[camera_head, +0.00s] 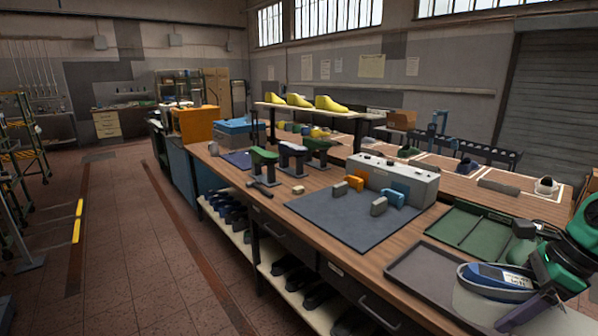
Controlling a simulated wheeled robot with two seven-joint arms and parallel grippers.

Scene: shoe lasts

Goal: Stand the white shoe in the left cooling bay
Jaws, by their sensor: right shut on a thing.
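My right gripper (527,300), with purple fingers on a green arm, is at the bottom right, over the bench's near corner. It is shut on a pale, rounded thing (474,306) that seems to be the white shoe; the fingers and the frame edge hide part of it. The cooling unit, a grey box (397,172), stands farther back on the bench. Orange pads (355,183) mark its left bay and blue pads (393,197) its right bay, with grey pads facing them. No shoe shows between either pair. My left gripper is not in view.
Green and dark stands (293,155) are farther left. The mat's front is clear.

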